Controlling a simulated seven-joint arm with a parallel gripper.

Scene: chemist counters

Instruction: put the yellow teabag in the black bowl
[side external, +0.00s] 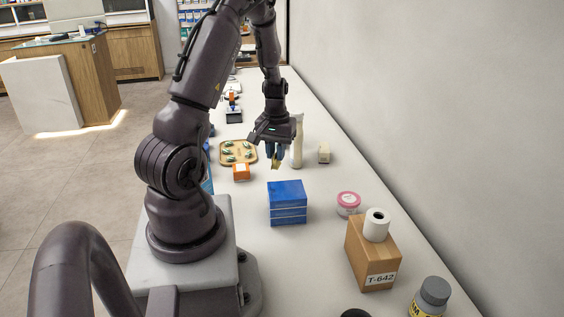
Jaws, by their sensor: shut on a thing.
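The yellow teabag (275,164) shows as a small yellowish piece between the fingertips of my gripper (274,155). My gripper points down and is shut on it, holding it above the counter, behind the blue boxes in the picture. The fingers hide part of the teabag. A dark round shape (355,313) is cut off at the bottom edge of the picture. I cannot tell whether it is the black bowl. No other black bowl is clearly visible.
Stacked blue boxes (287,190) stand nearer the camera. A white bottle (297,145) stands close right of my gripper. An orange box (241,173) and a tray of green items (229,152) lie left.

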